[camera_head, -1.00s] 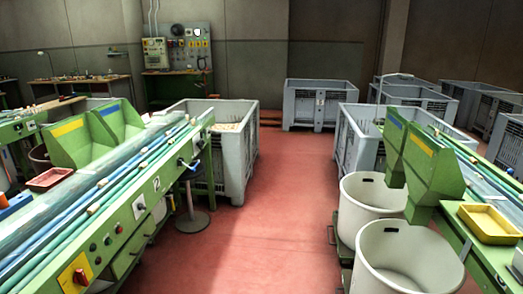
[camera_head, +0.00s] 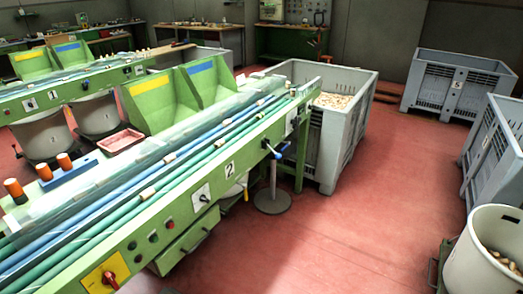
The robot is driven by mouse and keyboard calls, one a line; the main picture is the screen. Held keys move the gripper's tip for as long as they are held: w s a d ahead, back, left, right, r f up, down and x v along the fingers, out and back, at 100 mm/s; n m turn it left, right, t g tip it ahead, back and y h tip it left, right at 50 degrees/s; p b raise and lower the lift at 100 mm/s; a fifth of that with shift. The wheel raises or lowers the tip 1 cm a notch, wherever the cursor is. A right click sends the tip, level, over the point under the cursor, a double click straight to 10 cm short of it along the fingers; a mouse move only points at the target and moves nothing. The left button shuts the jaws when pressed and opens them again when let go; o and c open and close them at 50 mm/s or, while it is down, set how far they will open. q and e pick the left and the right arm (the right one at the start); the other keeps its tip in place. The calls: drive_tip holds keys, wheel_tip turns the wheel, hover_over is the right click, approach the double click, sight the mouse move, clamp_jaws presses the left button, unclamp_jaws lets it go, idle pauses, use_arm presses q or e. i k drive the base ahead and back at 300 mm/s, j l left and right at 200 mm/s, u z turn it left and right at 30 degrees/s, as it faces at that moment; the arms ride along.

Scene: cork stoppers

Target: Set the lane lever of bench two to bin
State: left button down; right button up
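Bench two (camera_head: 229,169) is the green bench with a "2" on its front side, running from the lower left toward the middle of the head view. A small black switch (camera_head: 204,198) sits on a white plate left of the "2". Blue and green lanes (camera_head: 170,165) carry several corks along the bench top. Neither of my grippers is in view.
A grey bin (camera_head: 345,145) with corks stands at the bench's far end, and a round-based stand (camera_head: 272,201) is below the lever. A white tub (camera_head: 480,265) with corks is at the lower right. The red floor (camera_head: 340,240) between is clear.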

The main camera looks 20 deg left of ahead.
sight(278, 156)
drive_tip(key=i+j, duration=0.1)
drive_tip(key=i, duration=0.55)
drive_tip(key=i+j+z, duration=0.1)
drive_tip(key=i, duration=0.55)
drive_tip(key=i+j+z, duration=0.25)
drive_tip(key=i, duration=0.25)
drive_tip(key=l, duration=0.1)
